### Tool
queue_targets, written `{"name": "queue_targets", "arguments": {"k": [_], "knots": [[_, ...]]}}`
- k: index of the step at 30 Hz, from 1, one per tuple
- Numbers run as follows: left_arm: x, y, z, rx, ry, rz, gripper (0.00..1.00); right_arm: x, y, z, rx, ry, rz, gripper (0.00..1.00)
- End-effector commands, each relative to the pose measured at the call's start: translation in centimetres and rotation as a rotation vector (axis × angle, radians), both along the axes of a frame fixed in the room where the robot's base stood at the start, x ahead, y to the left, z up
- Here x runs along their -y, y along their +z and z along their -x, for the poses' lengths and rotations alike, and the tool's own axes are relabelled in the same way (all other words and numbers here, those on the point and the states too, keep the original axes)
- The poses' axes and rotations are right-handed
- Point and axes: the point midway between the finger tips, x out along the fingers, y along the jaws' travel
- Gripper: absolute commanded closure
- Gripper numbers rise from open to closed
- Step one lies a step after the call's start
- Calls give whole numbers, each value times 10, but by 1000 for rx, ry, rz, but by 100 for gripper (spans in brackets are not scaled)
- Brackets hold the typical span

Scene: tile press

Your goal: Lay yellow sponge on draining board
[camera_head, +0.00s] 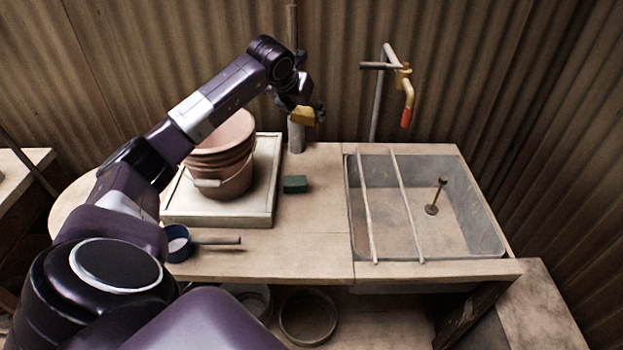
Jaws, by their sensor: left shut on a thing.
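My left gripper (309,109) is shut on the yellow sponge (302,117). It holds the sponge in the air over the back of the worktop, beyond the green block. The gripper partly hides the sponge. A pale, rimmed board (218,218), which looks like the draining board, lies on the left of the worktop. A stack of terracotta pots (224,165) stands on it, and my left arm passes in front of its left part. The sponge is apart from the board, to its right and above. My right gripper is not in view.
A green block (295,184) lies right of the board. A dark blue pan (180,247) sits near the front edge. A sink (465,254) with two rods across it is at right, with a tap (407,92) behind. A pale upright cylinder (296,138) stands below the gripper.

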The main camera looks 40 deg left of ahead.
Motion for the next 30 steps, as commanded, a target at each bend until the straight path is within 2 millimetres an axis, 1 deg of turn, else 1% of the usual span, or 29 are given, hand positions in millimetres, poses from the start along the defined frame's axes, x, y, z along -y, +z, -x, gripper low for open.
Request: {"name": "queue_targets", "arguments": {"k": [2, 4, 12, 16, 19, 26, 30], "knots": [[-3, -9, 0, -4, 2, 0, 70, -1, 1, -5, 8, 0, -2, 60], [-4, -23, 1, -6, 3, 0, 70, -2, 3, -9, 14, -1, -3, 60], [-3, -95, 2, -8, 3, 1, 70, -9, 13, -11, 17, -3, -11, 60], [-3, -127, 1, -6, 3, 1, 70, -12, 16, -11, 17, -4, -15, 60], [-2, -144, 1, -4, 4, 1, 70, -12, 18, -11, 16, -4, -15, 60], [-3, -165, 1, -4, 4, 1, 70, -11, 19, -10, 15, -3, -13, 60], [-2, -187, 1, -4, 4, 1, 70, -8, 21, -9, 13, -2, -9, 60]]}}
